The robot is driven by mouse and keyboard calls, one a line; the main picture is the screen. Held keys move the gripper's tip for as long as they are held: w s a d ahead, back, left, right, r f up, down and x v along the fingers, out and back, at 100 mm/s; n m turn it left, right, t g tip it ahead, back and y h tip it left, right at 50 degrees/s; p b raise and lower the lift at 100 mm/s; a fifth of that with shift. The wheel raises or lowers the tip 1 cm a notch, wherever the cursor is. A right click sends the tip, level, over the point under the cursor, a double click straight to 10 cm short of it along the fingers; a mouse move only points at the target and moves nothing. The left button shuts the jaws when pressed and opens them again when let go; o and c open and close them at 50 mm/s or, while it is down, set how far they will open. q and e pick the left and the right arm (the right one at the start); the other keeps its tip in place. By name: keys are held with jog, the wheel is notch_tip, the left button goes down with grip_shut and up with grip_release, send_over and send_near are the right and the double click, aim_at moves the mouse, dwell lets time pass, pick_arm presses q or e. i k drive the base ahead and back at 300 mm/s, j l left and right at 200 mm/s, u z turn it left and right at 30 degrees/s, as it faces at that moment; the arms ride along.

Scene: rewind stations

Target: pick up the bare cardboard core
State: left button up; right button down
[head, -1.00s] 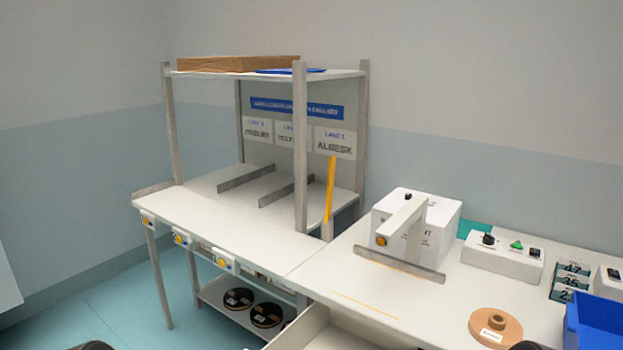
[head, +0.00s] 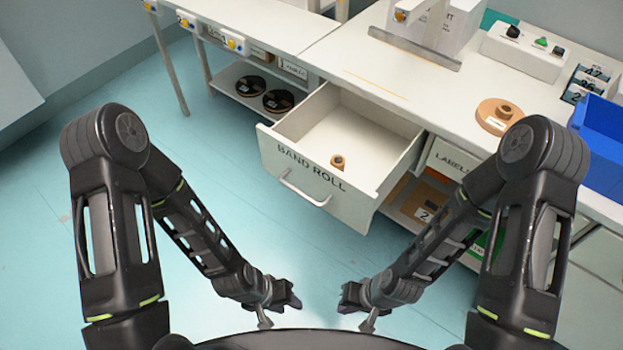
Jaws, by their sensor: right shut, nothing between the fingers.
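A small brown cardboard core (head: 338,162) lies in the open drawer (head: 308,178) labelled BAND ROLL, near its front panel. Nothing is seen wound on it. A flat tan roll (head: 497,116) with a raised core at its middle and a white label lies on the worktop to the right. My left gripper (head: 284,298) hangs low in front of the drawer, well apart from the core; its finger opening is too small to make out. My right gripper (head: 352,298) is shut and empty, also low in front of the drawer and apart from the core.
The drawer juts out from under the worktop (head: 375,55). A blue bin (head: 600,150) and a control box (head: 522,52) stand at the right. Black rolls (head: 278,101) lie on a low shelf at the left. The floor (head: 180,150) left of the drawer is clear.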

aim_at(341, 166)
jog(key=z, duration=1.85)
jog(key=k+l, duration=0.3)
jog(key=k, duration=0.1)
